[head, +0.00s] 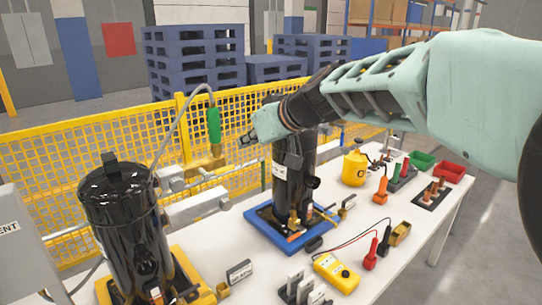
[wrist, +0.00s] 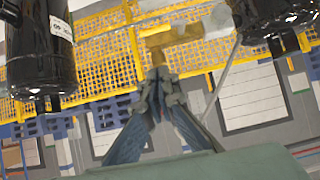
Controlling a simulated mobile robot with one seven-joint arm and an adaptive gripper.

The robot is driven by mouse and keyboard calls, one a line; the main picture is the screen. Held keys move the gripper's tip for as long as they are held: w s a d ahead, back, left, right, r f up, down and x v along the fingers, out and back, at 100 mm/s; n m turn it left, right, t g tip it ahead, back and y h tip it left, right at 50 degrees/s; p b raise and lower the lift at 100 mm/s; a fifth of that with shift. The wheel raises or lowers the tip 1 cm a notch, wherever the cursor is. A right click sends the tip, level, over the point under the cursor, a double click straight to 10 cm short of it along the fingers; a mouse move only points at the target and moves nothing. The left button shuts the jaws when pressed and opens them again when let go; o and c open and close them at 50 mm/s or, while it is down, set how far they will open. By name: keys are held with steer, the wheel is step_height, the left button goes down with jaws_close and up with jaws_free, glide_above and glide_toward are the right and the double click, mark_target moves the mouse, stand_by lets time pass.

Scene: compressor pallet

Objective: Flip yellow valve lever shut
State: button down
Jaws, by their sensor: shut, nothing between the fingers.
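A yellow-brass valve piece (head: 206,166) sits on the grey pipework between two black cylinders, below a green handle (head: 214,124) with a hose. I cannot clearly tell its lever from its body. In the wrist view the yellow-brass piece (wrist: 172,36) lies just beyond my fingertips. My gripper (head: 246,140) is shut and empty, to the right of the green handle and a little above the valve piece. In the wrist view my gripper (wrist: 158,78) has its fingertips together, close to the yellow piece; whether they touch it is unclear.
One black cylinder (head: 120,215) stands at left; another (head: 291,185) stands on a blue base under my arm. A yellow mesh fence (head: 100,145) runs behind the white table (head: 385,270). A yellow meter (head: 336,272), probes and small bins occupy the table's right side.

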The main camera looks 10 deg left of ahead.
steer(key=s+d+f+p+x, duration=0.1)
steer(key=f+x, duration=0.1)
steer(key=x, duration=1)
steer(key=shift+w+f, duration=0.25)
steer(key=shift+f, duration=0.15)
steer(key=shift+a, duration=0.1)
steer(key=shift+w+f+b, duration=0.1)
steer(key=shift+f+b, duration=0.1)
steer(key=shift+b, duration=0.3)
